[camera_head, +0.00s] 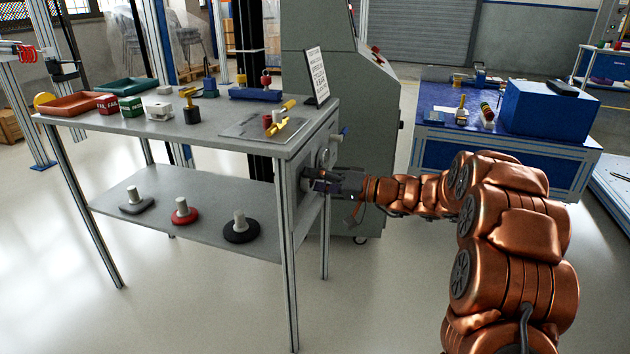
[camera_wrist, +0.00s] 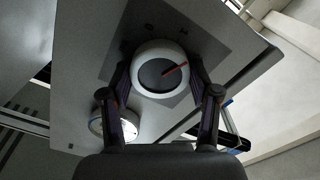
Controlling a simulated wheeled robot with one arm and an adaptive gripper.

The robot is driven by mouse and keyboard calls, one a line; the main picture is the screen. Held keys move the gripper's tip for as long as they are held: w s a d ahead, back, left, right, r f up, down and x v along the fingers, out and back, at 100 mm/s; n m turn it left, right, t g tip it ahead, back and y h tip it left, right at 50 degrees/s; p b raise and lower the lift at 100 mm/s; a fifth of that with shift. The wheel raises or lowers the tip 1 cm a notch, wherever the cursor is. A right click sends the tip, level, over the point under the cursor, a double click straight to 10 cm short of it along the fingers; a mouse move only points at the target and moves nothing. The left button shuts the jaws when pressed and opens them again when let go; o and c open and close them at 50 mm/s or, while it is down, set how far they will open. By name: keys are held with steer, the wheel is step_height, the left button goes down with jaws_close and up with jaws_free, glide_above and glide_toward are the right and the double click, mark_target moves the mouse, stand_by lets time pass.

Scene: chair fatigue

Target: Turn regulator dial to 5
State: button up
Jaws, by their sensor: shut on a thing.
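The regulator dial (camera_wrist: 152,76) is a round white knob with a dark grey face. In the wrist view its red pointer line points to the upper right. It sits on a dark square plate (camera_wrist: 205,45) with small marks that I cannot read clearly. My gripper (camera_wrist: 159,72) is shut on the dial, one finger on each side of its rim. In the head view my gripper (camera_head: 313,179) is at the side panel on the right end of the grey workbench (camera_head: 205,146), and it mostly hides the dial there.
A round white gauge (camera_wrist: 125,127) is beside the dial, behind my left finger in the wrist view. In the head view, a sign (camera_head: 317,75), trays and small parts stand on the bench. A grey cabinet (camera_head: 372,110) stands behind. A blue table (camera_head: 480,145) is at right.

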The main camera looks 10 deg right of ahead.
steer(key=shift+m+p, duration=0.3)
steer(key=shift+c, duration=0.3)
steer(key=m+p, duration=2.4)
steer(key=m, duration=0.2)
steer(key=shift+s+f+m, duration=0.1)
steer(key=shift+m, duration=0.3)
steer(key=shift+m+p, duration=0.9)
steer(key=shift+m, duration=1)
